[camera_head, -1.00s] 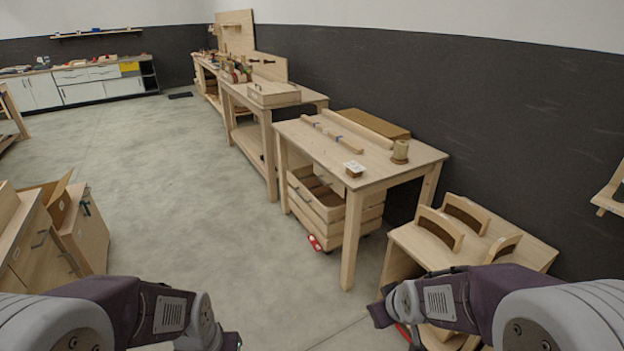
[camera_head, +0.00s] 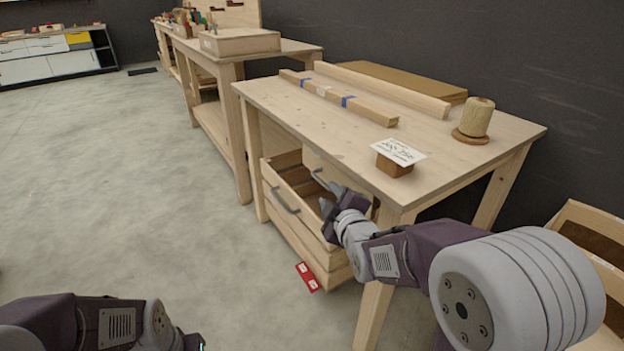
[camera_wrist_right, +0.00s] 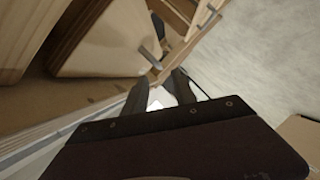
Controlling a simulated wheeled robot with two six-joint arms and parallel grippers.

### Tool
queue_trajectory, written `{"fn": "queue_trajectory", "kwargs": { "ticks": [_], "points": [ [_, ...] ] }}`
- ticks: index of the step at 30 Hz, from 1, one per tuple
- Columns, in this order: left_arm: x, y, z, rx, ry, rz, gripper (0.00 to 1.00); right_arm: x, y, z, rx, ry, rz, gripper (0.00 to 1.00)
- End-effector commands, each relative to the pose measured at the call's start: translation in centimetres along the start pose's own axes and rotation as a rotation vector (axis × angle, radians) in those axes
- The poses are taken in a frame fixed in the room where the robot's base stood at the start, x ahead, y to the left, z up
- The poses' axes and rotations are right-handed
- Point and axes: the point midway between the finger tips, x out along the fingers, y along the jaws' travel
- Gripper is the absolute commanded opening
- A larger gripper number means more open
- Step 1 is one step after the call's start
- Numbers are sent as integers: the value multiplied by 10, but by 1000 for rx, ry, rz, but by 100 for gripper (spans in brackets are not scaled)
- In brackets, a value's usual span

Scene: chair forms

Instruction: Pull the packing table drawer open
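The packing table (camera_head: 300,120) has a pale wood top and legs. Under it, a pale panel with a grey bar handle (camera_head: 319,179) shows behind a slatted wooden box (camera_head: 300,235). The box front has its own grey handle (camera_head: 285,201). I cannot tell which of these is the drawer's front. My right gripper (camera_head: 332,201) is open, its fingers just right of the panel's handle and apart from it. In the right wrist view the fingers (camera_wrist_right: 160,92) are spread, with a grey bar (camera_wrist_right: 151,59) beyond them. My left gripper (camera_head: 192,342) is mostly cut off at the bottom edge.
The tabletop holds a taped wooden strip (camera_head: 335,97), a card on a small block (camera_head: 396,157) and a twine spool (camera_head: 475,120). A red tag (camera_head: 308,277) lies on the floor by the box. Open floor lies to the left. A wooden chair form (camera_head: 590,250) stands at right.

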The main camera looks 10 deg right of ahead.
Motion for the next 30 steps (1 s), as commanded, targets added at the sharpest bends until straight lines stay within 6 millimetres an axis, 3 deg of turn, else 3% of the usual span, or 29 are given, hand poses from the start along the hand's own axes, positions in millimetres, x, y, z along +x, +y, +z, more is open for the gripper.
{"fn": "queue_trajectory", "kwargs": {
  "ticks": [8,15,21,30],
  "points": [
    [7,0,1,0,0,0,0,10,-2,1,-5,3,6,33],
    [28,-1,3,0,0,0,0,60,-4,2,-4,3,5,33],
    [36,-1,4,0,0,0,0,87,-2,1,-4,2,4,33],
    [35,-1,4,0,0,0,0,91,0,0,-4,2,4,33]
  ]
}}
